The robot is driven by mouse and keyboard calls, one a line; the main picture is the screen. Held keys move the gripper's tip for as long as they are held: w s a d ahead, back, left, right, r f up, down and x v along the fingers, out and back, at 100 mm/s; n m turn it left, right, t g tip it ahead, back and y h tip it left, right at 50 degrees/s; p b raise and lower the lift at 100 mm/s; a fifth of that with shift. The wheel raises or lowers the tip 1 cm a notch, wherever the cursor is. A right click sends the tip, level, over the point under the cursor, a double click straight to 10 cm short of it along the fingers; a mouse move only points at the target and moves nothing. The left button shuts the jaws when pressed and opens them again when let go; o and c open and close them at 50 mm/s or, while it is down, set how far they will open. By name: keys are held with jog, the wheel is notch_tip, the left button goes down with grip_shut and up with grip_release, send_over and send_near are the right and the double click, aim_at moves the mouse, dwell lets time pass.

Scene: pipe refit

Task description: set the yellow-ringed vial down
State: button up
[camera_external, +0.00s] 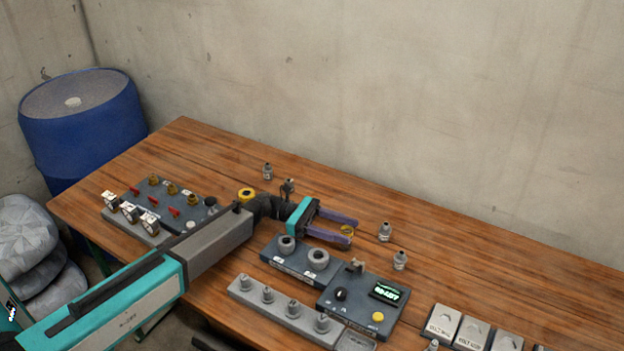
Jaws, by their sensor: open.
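My gripper (351,232) is open, its two purple fingers reaching right, low over the middle of the table. A small yellow ring (347,230) shows between the fingertips. It looks like the top of the yellow-ringed vial, but the body below is hidden by the near finger. I cannot tell whether it stands on the table or touches a finger. A dark block with two round grey sockets (300,260) lies just in front of the gripper.
Grey-topped vials (384,232) (400,260) stand to the right, others (267,171) behind my arm. A grey rack (285,312) and a display box (385,293) are in front. A valve-and-gauge panel (160,222) is left. The table's back right (480,260) is clear.

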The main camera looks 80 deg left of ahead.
jog(key=shift+p+x, duration=0.4)
jog(key=shift+x, duration=2.1)
grip_shut()
jog(key=shift+r, duration=0.15)
notch_tip(320, 180, up, 28)
jog(key=b, duration=0.2)
